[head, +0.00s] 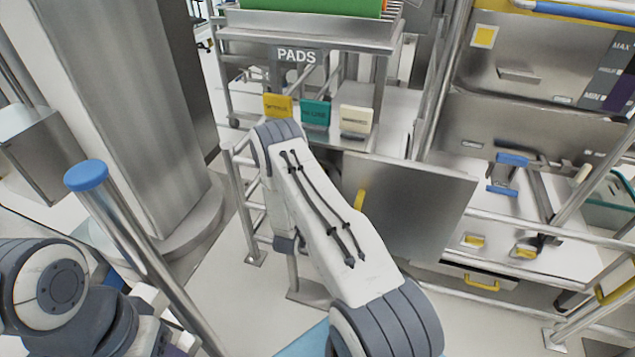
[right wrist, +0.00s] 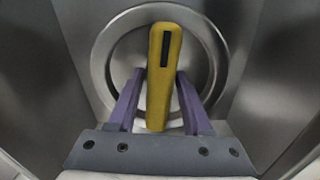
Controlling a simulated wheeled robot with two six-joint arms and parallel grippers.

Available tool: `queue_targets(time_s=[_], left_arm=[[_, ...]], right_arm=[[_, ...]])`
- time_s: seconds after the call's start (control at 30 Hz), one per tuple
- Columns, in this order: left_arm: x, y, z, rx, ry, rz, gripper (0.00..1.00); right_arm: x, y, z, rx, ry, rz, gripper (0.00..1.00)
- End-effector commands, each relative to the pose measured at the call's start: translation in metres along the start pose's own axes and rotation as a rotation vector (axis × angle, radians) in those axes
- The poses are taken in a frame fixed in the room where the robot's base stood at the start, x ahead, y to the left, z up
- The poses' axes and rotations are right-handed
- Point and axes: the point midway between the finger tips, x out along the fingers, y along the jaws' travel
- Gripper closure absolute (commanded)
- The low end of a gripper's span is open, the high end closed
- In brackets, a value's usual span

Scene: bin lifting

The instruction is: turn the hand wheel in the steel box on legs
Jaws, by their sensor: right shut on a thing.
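In the right wrist view the hand wheel (right wrist: 101,62) is a round grey metal ring inside the steel box (right wrist: 75,35), whose dull walls surround it. A yellow handle (right wrist: 163,95) with a dark slot stands upright in front of the ring. My right gripper (right wrist: 160,80) is shut on this yellow handle, one purple finger on each side. In the head view my right arm crosses the middle and hides the wheel and my right gripper. My left arm shows at the lower left; its gripper cannot be made out.
A steel panel (head: 415,215) with a yellow handle (head: 360,199) stands just right of my right arm. Yellow, green and white blocks stand on a shelf (head: 390,140) beyond. A blue-capped post (head: 88,176) and a wide steel column (head: 125,90) are on the left.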

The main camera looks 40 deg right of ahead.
Motion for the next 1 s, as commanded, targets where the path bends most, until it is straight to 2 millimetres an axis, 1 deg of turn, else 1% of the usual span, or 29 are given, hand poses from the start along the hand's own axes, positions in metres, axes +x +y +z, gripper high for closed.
queue_targets(time_s=[0.13, 0.17, 0.2, 0.47, 0.57, 0.67, 0.9, 1.0], left_arm=[[0.0, 0.0, 0.0, 0.0, 0.0, 0.0, 0.5], [0.0, 0.0, 0.0, 0.0, 0.0, 0.0, 0.5], [0.0, 0.0, 0.0, 0.0, 0.0, 0.0, 0.5], [0.0, 0.0, 0.0, 0.0, 0.0, 0.0, 0.5], [0.001, 0.0, 0.0, 0.0, 0.0, 0.0, 0.5], [0.002, 0.0, 0.0, 0.0, 0.0, 0.0, 0.5], [0.007, -0.001, 0.0, 0.0, 0.0, 0.0, 0.5], [0.008, -0.001, 0.0, 0.0, 0.0, 0.0, 0.5]], right_arm=[[0.0, -0.001, -0.001, 0.0, 0.003, 0.0, 1.0], [0.0, -0.001, -0.001, 0.001, 0.003, 0.0, 0.39], [0.0, -0.001, -0.001, 0.001, 0.002, 0.0, 0.35], [0.0, -0.001, 0.0, 0.002, 0.001, 0.001, 0.35], [-0.004, 0.0, -0.001, 0.001, 0.002, 0.002, 0.35], [-0.017, 0.001, -0.002, 0.0, 0.003, 0.004, 0.35], [-0.065, 0.001, -0.002, -0.001, 0.004, 0.006, 0.35], [-0.082, 0.001, -0.002, -0.002, 0.002, 0.005, 0.35]])
